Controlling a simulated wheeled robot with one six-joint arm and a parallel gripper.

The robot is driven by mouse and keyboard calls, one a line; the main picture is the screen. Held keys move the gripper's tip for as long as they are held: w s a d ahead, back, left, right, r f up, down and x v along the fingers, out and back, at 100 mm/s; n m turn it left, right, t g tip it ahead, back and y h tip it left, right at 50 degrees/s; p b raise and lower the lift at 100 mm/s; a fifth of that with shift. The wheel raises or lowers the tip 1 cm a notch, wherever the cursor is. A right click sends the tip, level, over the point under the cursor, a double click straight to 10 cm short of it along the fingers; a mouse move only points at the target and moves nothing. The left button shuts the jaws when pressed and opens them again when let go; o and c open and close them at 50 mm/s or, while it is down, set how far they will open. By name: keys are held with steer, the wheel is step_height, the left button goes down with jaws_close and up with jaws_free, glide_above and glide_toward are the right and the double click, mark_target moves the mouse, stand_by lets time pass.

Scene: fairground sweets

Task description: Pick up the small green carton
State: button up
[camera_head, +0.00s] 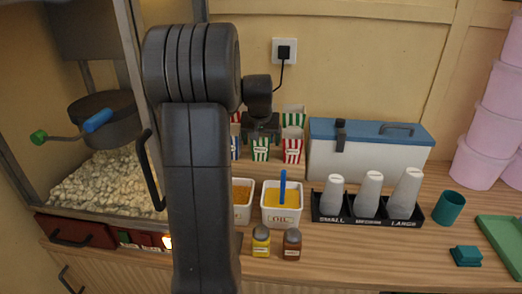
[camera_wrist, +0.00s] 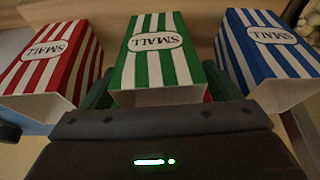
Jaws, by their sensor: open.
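The small green carton (camera_head: 260,150) is green and white striped and stands on the counter between a red and a blue one. In the wrist view the green carton (camera_wrist: 155,60) is centred, with its "SMALL" label upside down. My gripper (camera_head: 262,130) is open just above and behind it in the head view. In the wrist view my dark fingers (camera_wrist: 156,76) lie either side of the green carton, with no grip visible. The gripper body hides part of the carton's near end.
The small red carton (camera_wrist: 55,60) and small blue carton (camera_wrist: 265,50) stand close on either side. Behind them are taller cartons (camera_head: 293,115). A white box with a blue lid (camera_head: 365,160) is to the right.

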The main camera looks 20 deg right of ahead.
steer(key=c, duration=1.1)
steer(key=shift+o, duration=0.2)
steer(key=shift+r, duration=0.1)
